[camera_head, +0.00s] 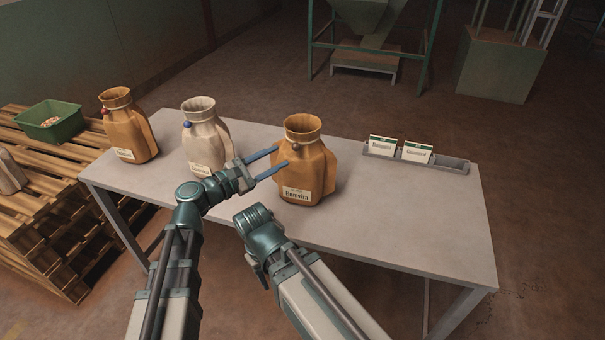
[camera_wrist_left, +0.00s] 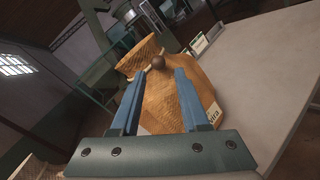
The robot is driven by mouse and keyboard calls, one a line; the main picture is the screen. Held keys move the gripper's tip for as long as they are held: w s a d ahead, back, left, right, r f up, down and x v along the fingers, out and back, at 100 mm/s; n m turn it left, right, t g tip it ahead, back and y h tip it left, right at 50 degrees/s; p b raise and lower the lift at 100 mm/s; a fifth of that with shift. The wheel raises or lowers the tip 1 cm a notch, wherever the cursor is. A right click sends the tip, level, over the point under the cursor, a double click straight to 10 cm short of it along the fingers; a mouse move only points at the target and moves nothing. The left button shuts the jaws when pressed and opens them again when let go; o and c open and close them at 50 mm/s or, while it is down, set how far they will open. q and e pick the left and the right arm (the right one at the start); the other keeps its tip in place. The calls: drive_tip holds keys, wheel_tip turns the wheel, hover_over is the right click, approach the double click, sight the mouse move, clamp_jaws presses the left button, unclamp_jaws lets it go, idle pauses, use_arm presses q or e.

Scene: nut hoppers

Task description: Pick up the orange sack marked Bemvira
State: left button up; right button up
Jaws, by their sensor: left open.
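I cannot tell whether the fingers touch the sack. My right arm shows, but its jaws do not.
A pale sack (camera_head: 204,140) with a blue knob and another orange sack (camera_head: 130,137) with a red knob stand to the left on the table (camera_head: 400,215). A grey tray (camera_head: 452,163) with two cards lies to the right. A green bin (camera_head: 66,128) sits on pallets at left.

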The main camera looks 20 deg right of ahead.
sight(303, 162)
use_arm(q)
drive_tip(key=x, duration=0.5)
drive_tip(key=shift+w, duration=0.2)
clamp_jaws()
idle(1.2)
